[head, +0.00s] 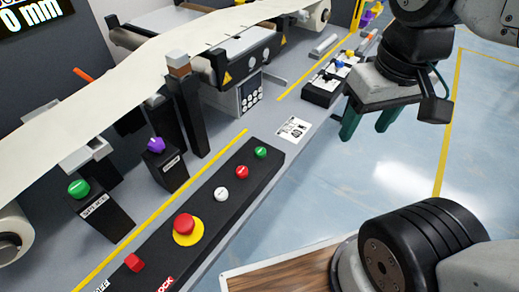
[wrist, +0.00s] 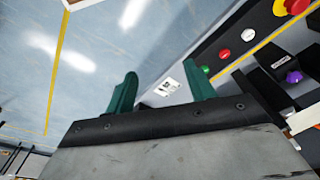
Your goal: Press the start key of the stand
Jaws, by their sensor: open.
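A black control panel (head: 218,212) runs along the stand's front edge in the head view. On it are a green button (head: 261,152), a red button (head: 242,171), a white button (head: 221,194) and a large red mushroom button (head: 185,224) on a yellow ring. The labels are too small to read. My gripper (head: 365,130), with green fingers, is open and empty, to the right of the panel and apart from it. The wrist view shows the fingers (wrist: 163,82) spread, with the panel's green button (wrist: 205,69) beyond the right finger.
A separate green button (head: 79,188) sits on a black post marked SPLICE. A purple knob (head: 156,145) tops another post. A white web (head: 130,70) runs overhead at left. A printed code card (head: 294,129) lies beyond the panel.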

